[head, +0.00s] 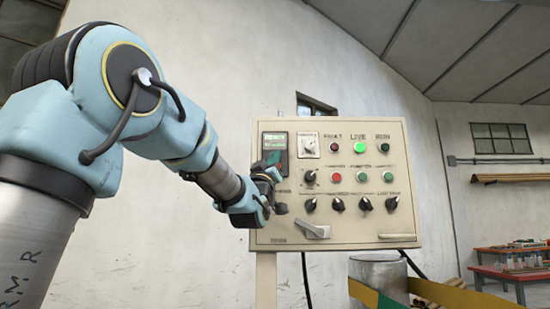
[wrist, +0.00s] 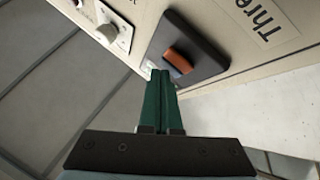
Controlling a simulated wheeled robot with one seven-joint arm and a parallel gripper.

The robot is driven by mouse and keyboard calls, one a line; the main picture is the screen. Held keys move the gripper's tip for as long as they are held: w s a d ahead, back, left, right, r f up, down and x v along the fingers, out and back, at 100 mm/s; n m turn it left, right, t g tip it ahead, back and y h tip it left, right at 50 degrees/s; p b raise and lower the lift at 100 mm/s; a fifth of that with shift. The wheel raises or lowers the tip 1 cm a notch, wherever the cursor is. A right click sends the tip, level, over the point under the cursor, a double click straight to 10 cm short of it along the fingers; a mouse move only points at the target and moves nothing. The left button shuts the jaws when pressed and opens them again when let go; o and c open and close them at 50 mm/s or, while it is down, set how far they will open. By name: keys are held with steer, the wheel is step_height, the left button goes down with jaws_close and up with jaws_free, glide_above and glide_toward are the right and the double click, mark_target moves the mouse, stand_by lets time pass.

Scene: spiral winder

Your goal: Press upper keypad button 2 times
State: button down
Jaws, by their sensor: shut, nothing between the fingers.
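The cream control panel (head: 343,235) stands ahead in the head view. A dark keypad unit (head: 289,152) with a small display (head: 275,141) sits at its upper left. In the wrist view the unit (wrist: 205,55) is a dark plate with a raised orange-brown part (wrist: 177,62) and a small pale spot (wrist: 148,68) at its edge. My gripper (wrist: 160,73) is shut and empty, its green fingers pointing at the pale spot. I cannot tell whether the tips touch. In the head view my gripper (head: 275,160) covers the lower keypad; I cannot make out its separate buttons.
A white switch (head: 308,145), a lit green lamp (head: 358,145) and several knobs and buttons lie right of the keypad. A grey lever handle (head: 316,232) juts out below. A grey drum (head: 378,272) stands under the panel, and a red table (head: 512,272) is at far right.

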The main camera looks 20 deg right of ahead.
steer(key=shift+s+f, duration=0.1)
stand_by(0.3)
steer(key=shift+s+a+b, duration=0.35)
steer(key=shift+s+b, duration=0.25)
steer(key=shift+b, duration=0.3)
steer(key=shift+s, duration=0.1)
steer(key=s+b, duration=0.1)
steer(key=s+a+b, duration=0.1)
steer(key=s, duration=0.1)
steer(key=s+a+b, duration=0.1)
steer(key=b, duration=0.1)
steer(key=shift+s, duration=0.2)
stand_by(0.6)
